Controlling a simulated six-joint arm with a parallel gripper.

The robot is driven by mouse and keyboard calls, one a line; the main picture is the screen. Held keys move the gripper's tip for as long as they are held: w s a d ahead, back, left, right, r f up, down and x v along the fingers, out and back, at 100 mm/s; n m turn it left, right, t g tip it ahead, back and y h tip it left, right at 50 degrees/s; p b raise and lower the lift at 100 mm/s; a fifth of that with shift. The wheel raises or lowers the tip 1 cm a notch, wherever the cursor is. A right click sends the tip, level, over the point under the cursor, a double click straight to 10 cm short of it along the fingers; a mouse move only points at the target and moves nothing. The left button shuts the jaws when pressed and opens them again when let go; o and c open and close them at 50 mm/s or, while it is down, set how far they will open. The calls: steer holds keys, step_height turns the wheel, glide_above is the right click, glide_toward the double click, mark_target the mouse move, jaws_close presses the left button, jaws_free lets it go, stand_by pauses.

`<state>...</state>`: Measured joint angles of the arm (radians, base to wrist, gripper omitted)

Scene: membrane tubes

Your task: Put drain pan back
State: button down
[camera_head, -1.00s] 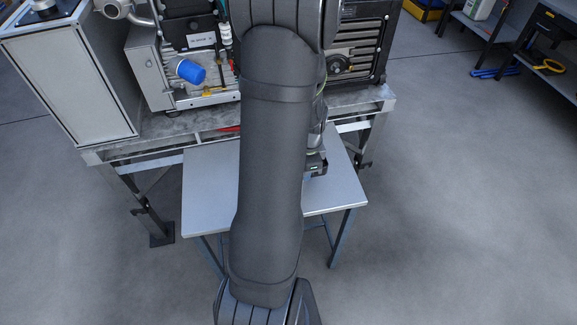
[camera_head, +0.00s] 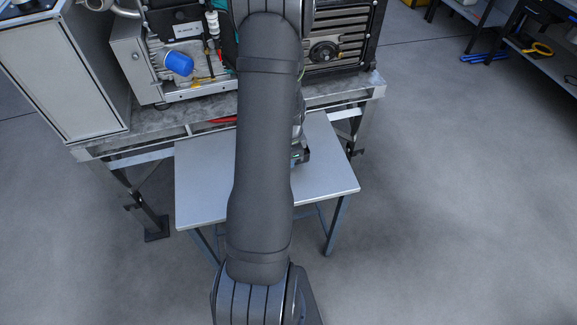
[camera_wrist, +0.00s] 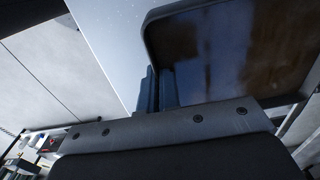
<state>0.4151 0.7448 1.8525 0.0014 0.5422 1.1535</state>
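The drain pan is a dark, shallow tray with a raised rim and a shiny, brown-blotched inside. It fills the upper right of the wrist view (camera_wrist: 250,12). My gripper (camera_wrist: 159,88) shows there as two narrow dark blue fingers at the pan's near left side. The fingers stand close together and appear shut on the pan's rim, one on each side. The pan's far right part is cut off by the frame. In the head view my arm hides the pan and the fingers. Only a small dark part of my wrist shows right of the arm, over the small table.
A small grey table (camera_head: 195,185) stands under my arm. Behind it is a metal bench frame (camera_head: 115,148) carrying a pump with a blue filter (camera_head: 178,62). Something red (camera_head: 222,120) shows low by the bench. A white cabinet (camera_head: 60,75) stands left. The floor right is free.

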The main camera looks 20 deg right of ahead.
steer(key=shift+w+a+f, duration=0.2)
steer(key=shift+w+f, duration=0.05)
steer(key=shift+f, duration=1.95)
steer(key=shift+f, duration=0.1)
steer(key=c, duration=1.7)
jaws_free()
step_height(320, 180, up, 12)
steer(key=shift+r, duration=0.15)
steer(key=shift+f, duration=4.7)
